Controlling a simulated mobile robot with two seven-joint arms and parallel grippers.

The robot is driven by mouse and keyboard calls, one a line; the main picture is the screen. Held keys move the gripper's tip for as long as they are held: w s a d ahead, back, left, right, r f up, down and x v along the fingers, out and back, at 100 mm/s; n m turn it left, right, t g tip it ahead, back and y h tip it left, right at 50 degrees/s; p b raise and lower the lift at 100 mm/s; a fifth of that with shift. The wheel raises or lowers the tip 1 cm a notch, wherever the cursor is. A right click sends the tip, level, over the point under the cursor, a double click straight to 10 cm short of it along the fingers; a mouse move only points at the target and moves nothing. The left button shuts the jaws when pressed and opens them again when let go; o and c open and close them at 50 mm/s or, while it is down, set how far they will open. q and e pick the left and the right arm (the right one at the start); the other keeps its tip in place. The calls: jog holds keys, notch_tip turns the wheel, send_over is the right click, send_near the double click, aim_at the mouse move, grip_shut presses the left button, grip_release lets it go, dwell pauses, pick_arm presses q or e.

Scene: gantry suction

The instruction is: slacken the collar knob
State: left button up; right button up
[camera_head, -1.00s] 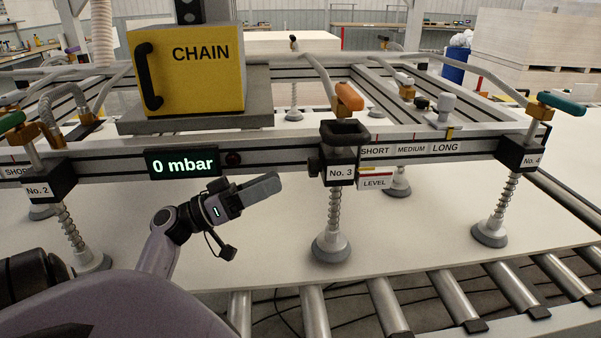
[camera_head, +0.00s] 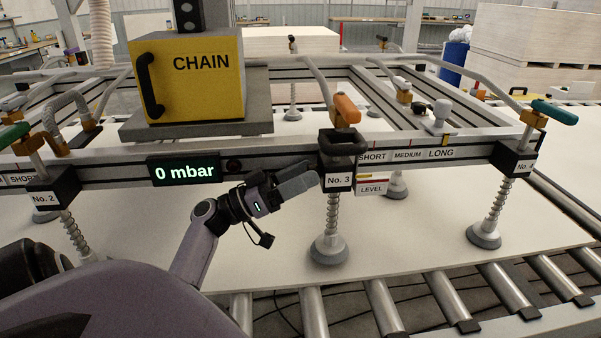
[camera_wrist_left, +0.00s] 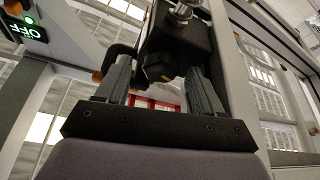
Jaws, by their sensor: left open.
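The No. 3 collar (camera_head: 338,181) is a black block on the gantry's front rail, with a spring-loaded suction cup (camera_head: 329,249) below it. My left gripper (camera_head: 308,182) is at the collar's left side, fingers pointing at it, and hides that side in the head view. In the left wrist view the black collar (camera_wrist_left: 178,38) is straight ahead. A dark knob (camera_wrist_left: 158,70) shows between the two open fingers (camera_wrist_left: 160,85), which stand apart around it; contact cannot be told. My right gripper is not in view.
A display (camera_head: 184,171) reading 0 mbar is on the rail left of the collar. SHORT, MEDIUM and LONG labels (camera_head: 408,155) and a LEVEL label (camera_head: 371,189) are to its right. An orange-handled valve (camera_head: 347,109) stands above. A white sheet (camera_head: 400,233) lies below.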

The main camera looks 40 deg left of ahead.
pick_arm(q)
jog(key=c, duration=1.1)
jog(key=shift+o, duration=0.2)
jog(key=shift+f+n, duration=0.1)
jog(key=shift+n, duration=0.4)
jog(key=shift+n+y, duration=1)
jog(key=shift+n, duration=0.95)
jog(key=shift+n+y, duration=1)
jog(key=shift+n, duration=1.25)
